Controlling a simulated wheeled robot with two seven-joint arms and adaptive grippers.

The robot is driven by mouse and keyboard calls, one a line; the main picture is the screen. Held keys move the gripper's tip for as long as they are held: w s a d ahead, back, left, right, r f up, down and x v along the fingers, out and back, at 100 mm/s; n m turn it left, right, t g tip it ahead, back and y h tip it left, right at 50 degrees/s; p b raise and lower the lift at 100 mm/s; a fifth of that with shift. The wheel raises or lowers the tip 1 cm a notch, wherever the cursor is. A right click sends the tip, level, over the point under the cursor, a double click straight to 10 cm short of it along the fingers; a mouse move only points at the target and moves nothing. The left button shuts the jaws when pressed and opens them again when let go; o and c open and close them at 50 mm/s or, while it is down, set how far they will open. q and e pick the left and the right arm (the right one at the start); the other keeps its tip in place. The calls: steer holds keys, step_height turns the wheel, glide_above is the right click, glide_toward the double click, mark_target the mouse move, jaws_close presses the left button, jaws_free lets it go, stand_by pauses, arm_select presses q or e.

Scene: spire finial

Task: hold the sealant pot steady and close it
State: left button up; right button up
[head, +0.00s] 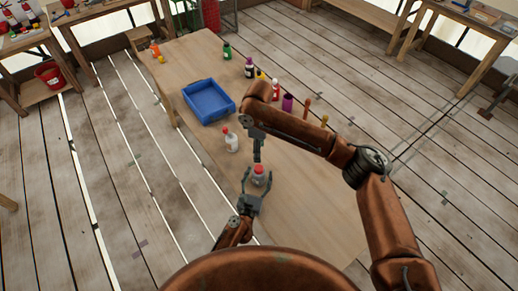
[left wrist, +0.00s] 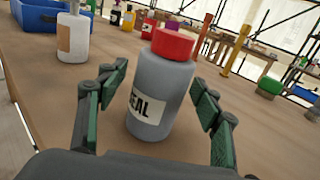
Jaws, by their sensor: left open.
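The sealant pot (head: 258,177) is a grey bottle standing on the table, with a red cap on its top. In the left wrist view the pot (left wrist: 160,97) shows part of a white label reading "EAL". My left gripper (head: 253,190) is open, with one finger on each side of the pot. The wrist view shows gaps between the pot and the green-padded fingers (left wrist: 158,90). My right gripper (head: 257,154) points down just above the pot's cap. Its fingers are too small and edge-on to tell whether they are open.
A white bottle with a red cap (head: 231,142) stands left of the pot. A blue tray (head: 190,104) lies behind it. Several small bottles, including a purple one (head: 288,103), and an orange post (head: 307,107) line the right side. The table's near right part is clear.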

arm_select(q)
steer(key=v, duration=1.2)
stand_by(0.3)
